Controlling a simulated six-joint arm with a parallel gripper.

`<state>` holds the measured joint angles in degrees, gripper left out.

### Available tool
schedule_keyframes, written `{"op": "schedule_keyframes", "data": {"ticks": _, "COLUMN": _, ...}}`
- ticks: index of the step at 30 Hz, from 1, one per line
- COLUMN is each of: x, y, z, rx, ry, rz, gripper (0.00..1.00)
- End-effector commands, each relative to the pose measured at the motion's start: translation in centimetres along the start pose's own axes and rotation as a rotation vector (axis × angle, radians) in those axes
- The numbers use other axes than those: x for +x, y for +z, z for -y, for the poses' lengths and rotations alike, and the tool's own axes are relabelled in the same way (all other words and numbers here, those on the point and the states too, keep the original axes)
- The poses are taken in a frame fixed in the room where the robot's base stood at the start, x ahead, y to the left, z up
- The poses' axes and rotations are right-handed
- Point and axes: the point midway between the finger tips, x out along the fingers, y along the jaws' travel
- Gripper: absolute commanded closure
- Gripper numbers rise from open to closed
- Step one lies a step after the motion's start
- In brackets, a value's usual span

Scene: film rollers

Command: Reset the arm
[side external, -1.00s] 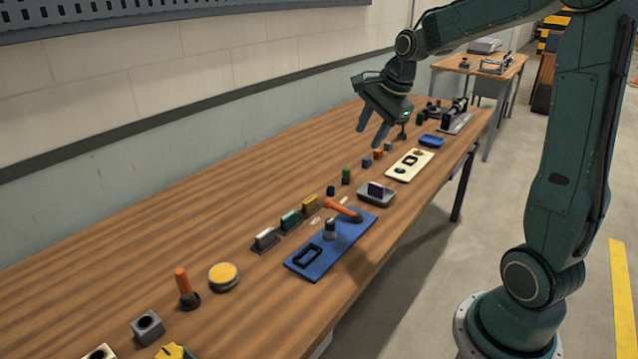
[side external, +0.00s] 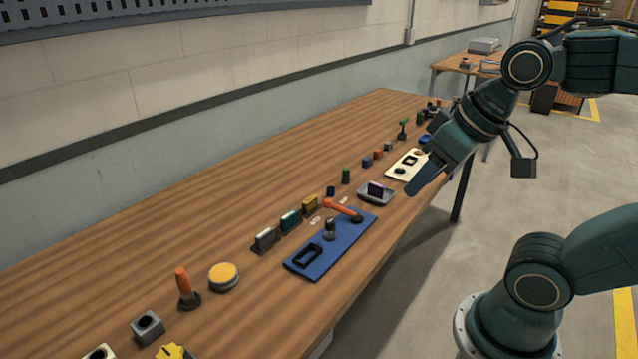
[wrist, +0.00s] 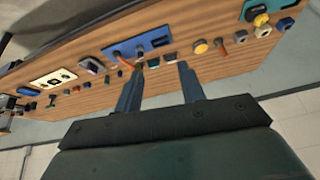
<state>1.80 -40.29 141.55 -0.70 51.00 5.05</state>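My gripper (side external: 416,186) is at the front edge of the long wooden table (side external: 230,200), beyond the grey tray in the side view, pointing down and left. It is above the table's front side, and its exact height is hard to tell. In the wrist view my gripper (wrist: 160,66) shows two dark blue fingers spread apart with nothing between them. There the table appears tilted, with its row of parts beyond the fingertips. The side view shows the fingers overlapping, so their gap is hidden there.
A blue plate with an orange lever (side external: 340,208), a grey tray (side external: 377,196), a cream plate (side external: 406,165), small coloured blocks, an orange-handled post (side external: 184,287) and a yellow button (side external: 223,276) stand on the table. The back strip along the wall is clear. Open floor lies to the right.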

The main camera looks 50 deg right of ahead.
Motion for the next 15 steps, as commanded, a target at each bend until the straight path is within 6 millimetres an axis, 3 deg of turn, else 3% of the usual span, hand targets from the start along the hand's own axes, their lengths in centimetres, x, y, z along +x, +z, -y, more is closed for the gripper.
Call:
{"op": "schedule_keyframes", "data": {"ticks": 5, "x": -0.18, "y": 1.24, "z": 0.24, "rx": -0.100, "ry": -0.007, "rz": -0.007, "gripper": 0.60}}
{"op": "schedule_keyframes", "data": {"ticks": 15, "x": -0.17, "y": 1.31, "z": 0.24, "rx": -0.108, "ry": -0.007, "rz": -0.007, "gripper": 0.60}}
